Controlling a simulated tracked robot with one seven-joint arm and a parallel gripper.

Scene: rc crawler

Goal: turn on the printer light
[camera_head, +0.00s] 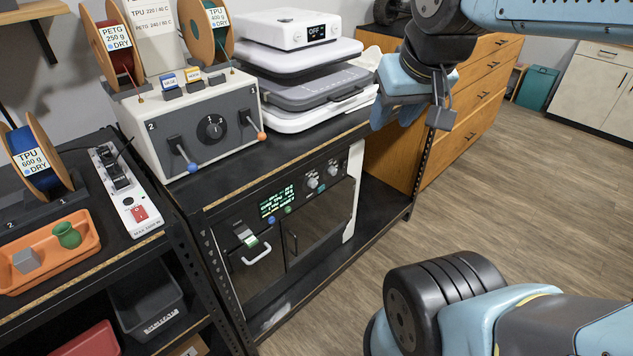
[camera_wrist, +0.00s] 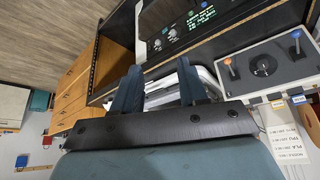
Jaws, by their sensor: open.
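I cannot tell for sure which machine is the printer, and I see no labelled light switch. A dark cabinet unit (camera_head: 320,228) under the bench top has a lit green text display (camera_head: 277,201), knobs (camera_head: 312,182) and small buttons. Its panel also shows at the top of the wrist view (camera_wrist: 176,33). On the bench stands a white stacked machine (camera_head: 345,57) whose small screen (camera_head: 317,32) reads OFF. My gripper (camera_head: 395,112) hangs in the air at the machine's right. In the wrist view my gripper (camera_wrist: 157,90) has its two blue fingers apart, with nothing held.
A grey control box (camera_head: 195,120) has blue and orange levers and filament spools above. A power strip (camera_head: 125,190) with a red switch, an orange tray (camera_head: 50,250) and another spool (camera_head: 38,155) are at left. Wooden drawers (camera_head: 460,110) stand behind. The floor at right is clear.

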